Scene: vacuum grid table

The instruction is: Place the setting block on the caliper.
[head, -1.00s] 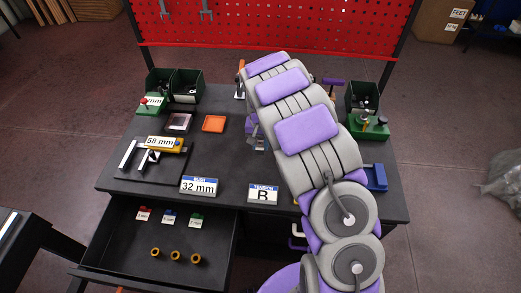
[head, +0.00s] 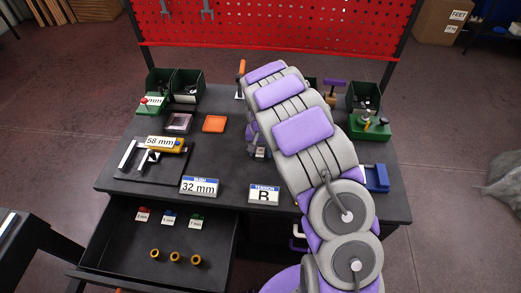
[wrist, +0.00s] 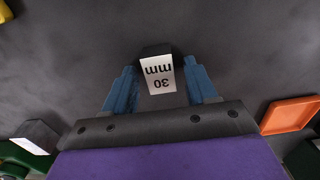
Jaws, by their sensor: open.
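A dark block with a white "30 mm" label (wrist: 158,75), which looks like the setting block, stands on the dark table in the wrist view. My gripper (wrist: 160,82) is open, with one blue finger on each side of the block. I cannot tell whether the fingers touch it. In the head view my gripper (head: 255,148) is low over the table's middle, partly hidden by my arm. What appears to be the caliper, with a yellow body and a "58 mm" label (head: 163,142), lies on a dark plate (head: 140,172) at the table's left.
Green bins (head: 182,87) stand at the back. An open drawer (head: 120,250) holds several small parts.

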